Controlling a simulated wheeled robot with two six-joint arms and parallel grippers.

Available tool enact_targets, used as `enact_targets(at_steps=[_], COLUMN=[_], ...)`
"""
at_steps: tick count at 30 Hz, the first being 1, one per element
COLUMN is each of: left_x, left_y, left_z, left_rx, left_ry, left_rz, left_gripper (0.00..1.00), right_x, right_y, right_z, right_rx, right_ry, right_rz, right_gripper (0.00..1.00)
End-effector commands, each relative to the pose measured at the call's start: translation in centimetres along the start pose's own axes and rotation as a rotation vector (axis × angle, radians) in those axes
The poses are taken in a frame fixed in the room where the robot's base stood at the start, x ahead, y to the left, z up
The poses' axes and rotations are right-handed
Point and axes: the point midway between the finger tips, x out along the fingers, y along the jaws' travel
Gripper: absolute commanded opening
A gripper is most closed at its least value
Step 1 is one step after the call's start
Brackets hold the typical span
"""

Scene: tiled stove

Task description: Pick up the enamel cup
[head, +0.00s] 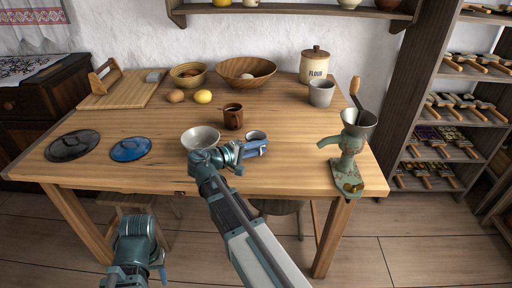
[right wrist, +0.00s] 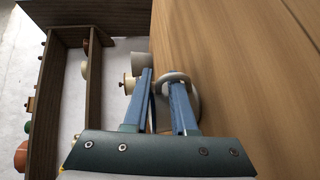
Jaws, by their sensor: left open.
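My right gripper (head: 266,147) lies low over the table front, pointing right. My left gripper (head: 161,274) is open at the lower left, in front of the table and away from the cup.
A green grinder (head: 347,165) stands at the right edge. The table (head: 300,170) is clear between cup and grinder.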

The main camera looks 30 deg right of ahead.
Motion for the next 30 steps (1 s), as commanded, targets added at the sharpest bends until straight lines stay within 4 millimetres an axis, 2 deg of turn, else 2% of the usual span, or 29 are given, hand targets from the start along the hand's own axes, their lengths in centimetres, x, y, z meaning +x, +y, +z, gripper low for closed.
enact_targets(at_steps=[4,8,9,30], left_x=[-0.03,-0.04,-0.04,-0.03], left_y=[-0.01,-0.01,-0.01,0.00], left_z=[0.00,0.00,0.00,0.00], left_rx=[0.000,0.000,0.000,0.000], left_ry=[0.000,0.000,0.000,0.000], left_rz=[0.000,0.000,0.000,0.000], left_gripper=[0.50,0.50,0.50,0.50], right_x=[-0.06,-0.07,-0.08,-0.10], right_y=[0.02,0.02,0.02,-0.01], right_z=[-0.02,-0.01,-0.01,-0.01], right_rx=[0.000,0.000,0.000,0.000], right_ry=[0.001,0.001,0.000,0.001], right_rz=[0.000,0.000,0.000,-0.001], right_gripper=[0.25,0.01,0.00,0.00])
